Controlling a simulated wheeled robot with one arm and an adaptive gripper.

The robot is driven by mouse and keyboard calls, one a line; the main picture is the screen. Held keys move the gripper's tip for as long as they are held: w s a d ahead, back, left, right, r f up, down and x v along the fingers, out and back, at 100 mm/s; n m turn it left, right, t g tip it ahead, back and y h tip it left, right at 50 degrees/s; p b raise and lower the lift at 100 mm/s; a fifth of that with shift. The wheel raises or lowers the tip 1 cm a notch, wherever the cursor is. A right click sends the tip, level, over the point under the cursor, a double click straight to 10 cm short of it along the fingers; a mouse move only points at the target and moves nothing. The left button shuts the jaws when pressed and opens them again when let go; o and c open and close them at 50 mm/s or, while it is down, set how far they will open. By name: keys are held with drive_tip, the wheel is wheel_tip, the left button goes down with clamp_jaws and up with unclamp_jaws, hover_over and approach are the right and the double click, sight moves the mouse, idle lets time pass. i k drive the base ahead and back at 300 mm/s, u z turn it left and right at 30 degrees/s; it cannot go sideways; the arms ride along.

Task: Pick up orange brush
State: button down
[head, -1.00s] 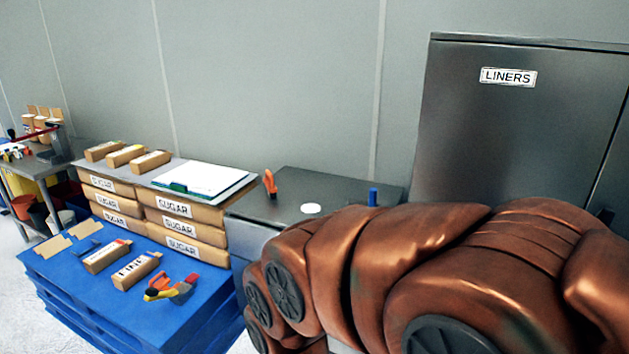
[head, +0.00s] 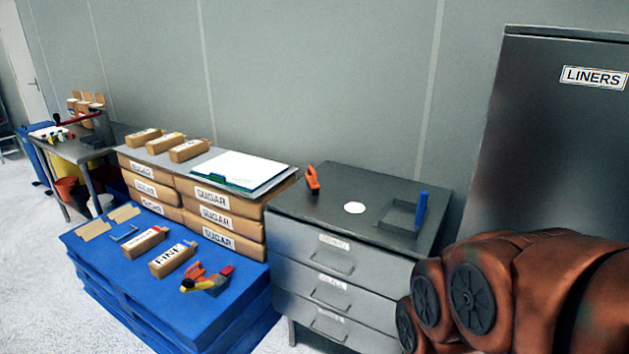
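An orange upright object (head: 312,179), which may be the orange brush, stands on the dark top of the grey drawer cabinet (head: 330,250), near its back left. Another orange-handled object (head: 196,275) lies on the blue pallet (head: 110,275) beside a yellow piece and a red-and-grey piece. I cannot tell for certain which of the two is the brush. My copper-coloured arm fills the lower right of the head view. My gripper is not in view.
The cabinet top also holds a white disc (head: 354,208) and a grey frame with a blue post (head: 421,209). Sugar sacks (head: 232,222) are stacked left of the cabinet, with a clipboard (head: 240,168) on top. A tall LINERS cabinet (head: 545,150) stands right. Floor is open at left.

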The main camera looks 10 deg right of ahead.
sight(312, 182)
drive_tip(key=i, duration=1.45)
drive_tip(key=u, duration=1)
drive_tip(key=i, duration=0.25)
drive_tip(key=u, duration=0.1)
